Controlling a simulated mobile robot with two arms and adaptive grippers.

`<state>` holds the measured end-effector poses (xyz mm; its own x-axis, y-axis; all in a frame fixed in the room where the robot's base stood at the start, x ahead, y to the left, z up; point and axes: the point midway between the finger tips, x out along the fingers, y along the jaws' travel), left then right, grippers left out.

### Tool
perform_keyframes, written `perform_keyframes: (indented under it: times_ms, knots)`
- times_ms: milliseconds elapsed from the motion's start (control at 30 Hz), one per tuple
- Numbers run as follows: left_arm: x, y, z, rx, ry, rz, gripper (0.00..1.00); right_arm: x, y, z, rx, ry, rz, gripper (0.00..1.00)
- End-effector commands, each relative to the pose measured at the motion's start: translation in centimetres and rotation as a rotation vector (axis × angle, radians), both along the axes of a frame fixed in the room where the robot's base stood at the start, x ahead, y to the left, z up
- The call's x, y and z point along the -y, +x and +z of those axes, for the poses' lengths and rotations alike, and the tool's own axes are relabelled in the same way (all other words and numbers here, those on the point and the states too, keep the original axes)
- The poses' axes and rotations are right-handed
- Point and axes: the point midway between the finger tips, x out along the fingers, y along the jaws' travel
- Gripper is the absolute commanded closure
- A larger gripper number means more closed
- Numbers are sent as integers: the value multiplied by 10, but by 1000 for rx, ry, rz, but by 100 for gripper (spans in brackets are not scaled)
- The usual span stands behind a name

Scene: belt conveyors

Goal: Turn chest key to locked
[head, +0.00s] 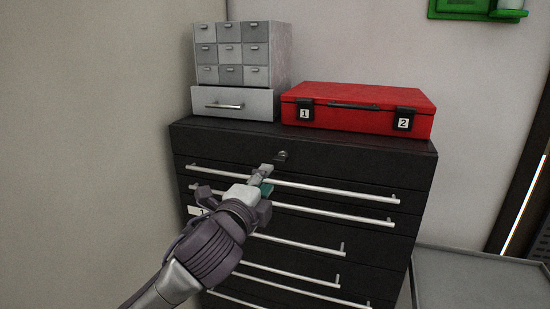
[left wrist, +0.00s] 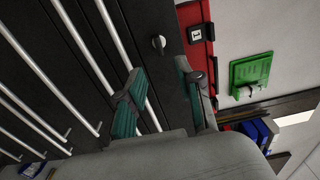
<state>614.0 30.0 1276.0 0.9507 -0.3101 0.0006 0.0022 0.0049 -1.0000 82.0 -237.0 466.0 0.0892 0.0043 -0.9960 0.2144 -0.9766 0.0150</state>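The chest is a black drawer cabinet (head: 230,147) with long silver handles. Its small key (head: 282,155) sits in the lock on the top front panel. In the left wrist view the key (left wrist: 158,42) shows as a small silver piece just beyond the fingers. My left gripper (head: 265,180) is in front of the cabinet, below and slightly left of the key. In the left wrist view its two green-padded fingers (left wrist: 160,70) are apart with nothing between them. The key's exact turn is too small to read. My right gripper is not in view.
A red case (head: 350,94) with latches labelled 1 and 2 lies on the cabinet top. A grey small-drawer unit (head: 232,55) stands left of it. Drawer handles (head: 300,182) stick out near my gripper. A grey surface (head: 480,280) is at the right.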

Motion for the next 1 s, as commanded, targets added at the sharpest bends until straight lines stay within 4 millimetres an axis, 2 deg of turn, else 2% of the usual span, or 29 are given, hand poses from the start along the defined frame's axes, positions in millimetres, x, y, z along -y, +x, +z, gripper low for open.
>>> perform_keyframes:
  times_ms: [100,300,500,700,967,1000]
  knots:
    - [8,26,3,-2,0,2,65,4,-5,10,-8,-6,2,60]
    - [20,63,3,-3,-3,3,65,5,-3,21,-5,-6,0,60]
    - [28,89,2,-1,-2,2,65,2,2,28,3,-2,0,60]
    - [32,99,1,-1,-2,1,65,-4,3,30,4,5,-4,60]
    - [32,100,0,-1,-3,1,65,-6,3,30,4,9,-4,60]
    - [32,100,0,-1,-3,1,68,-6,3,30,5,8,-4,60]
